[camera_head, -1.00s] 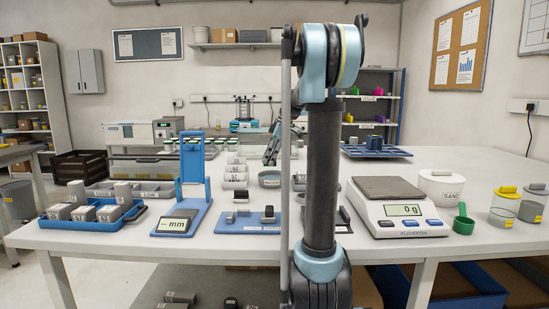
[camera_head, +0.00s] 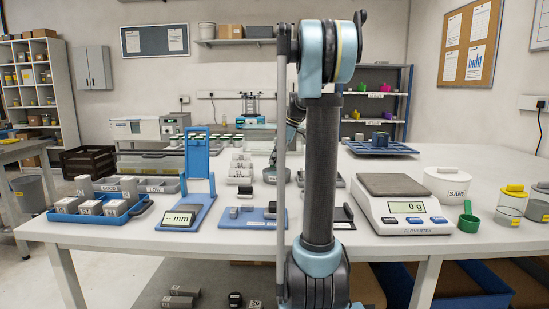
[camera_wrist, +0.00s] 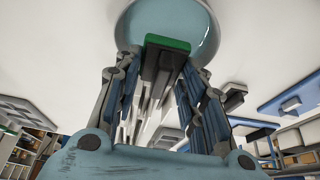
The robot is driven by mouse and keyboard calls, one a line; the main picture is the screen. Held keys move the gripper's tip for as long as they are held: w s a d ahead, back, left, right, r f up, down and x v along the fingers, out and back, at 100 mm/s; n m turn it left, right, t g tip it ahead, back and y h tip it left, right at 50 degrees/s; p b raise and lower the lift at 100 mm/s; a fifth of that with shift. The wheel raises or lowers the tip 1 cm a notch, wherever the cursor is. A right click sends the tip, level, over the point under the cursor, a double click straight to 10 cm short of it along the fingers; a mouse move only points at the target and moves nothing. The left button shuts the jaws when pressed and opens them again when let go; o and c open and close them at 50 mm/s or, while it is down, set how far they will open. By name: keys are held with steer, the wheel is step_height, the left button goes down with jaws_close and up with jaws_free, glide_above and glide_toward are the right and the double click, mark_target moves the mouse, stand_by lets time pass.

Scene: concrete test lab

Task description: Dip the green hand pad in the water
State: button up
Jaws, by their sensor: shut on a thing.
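The green hand pad (camera_wrist: 168,43) shows in the wrist view as a green strip on a dark grey block. My gripper (camera_wrist: 160,72) is shut on it, with one finger on each side. Beyond the pad is a round, pale blue, bowl-like vessel (camera_wrist: 168,18), cut off by the top edge; I cannot tell whether the pad touches anything in it. In the head view my upright arm covers the middle, and the pad and gripper are mostly hidden behind it. A small grey round bowl (camera_head: 275,176) stands on the table left of the arm.
The white table holds a balance (camera_head: 405,222) reading 0 g at right, with a sand tub (camera_head: 447,184) and green scoop (camera_head: 468,226) nearby. At left are a blue tray of blocks (camera_head: 140,208) and a blue mm gauge (camera_head: 198,165).

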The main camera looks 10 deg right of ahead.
steer(key=shift+f, duration=2.15)
steer(key=shift+r, duration=0.1)
steer(key=shift+r, duration=3.1)
